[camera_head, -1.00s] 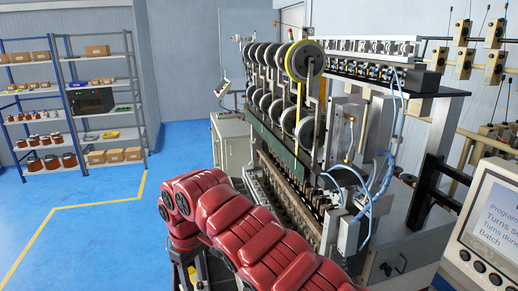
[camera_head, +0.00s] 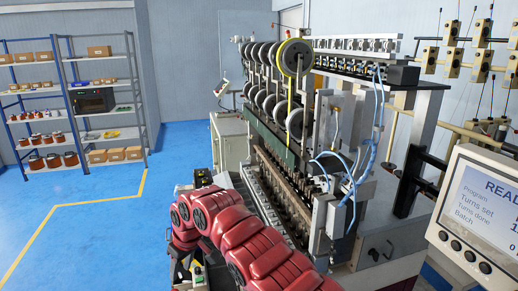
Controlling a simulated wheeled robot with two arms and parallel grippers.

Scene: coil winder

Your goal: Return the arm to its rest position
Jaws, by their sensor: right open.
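My red right arm (camera_head: 255,250) comes in from the lower right, reaches up beside the coil winder and bends down at its far end. My right gripper (camera_head: 188,265) is at the low end of this arm, near the bottom edge; it is small, dark and partly hidden, and I see nothing held in it. The coil winder (camera_head: 290,160) stands just right of the arm, with a row of grey wheels and a yellow strip on the front one. My left gripper is not in view.
The control panel (camera_head: 480,220) at the right reads READY. Shelves (camera_head: 75,100) with boxes and spools stand at the back left. A pale cabinet (camera_head: 230,140) stands behind the arm. The blue floor (camera_head: 90,220) at the left is clear.

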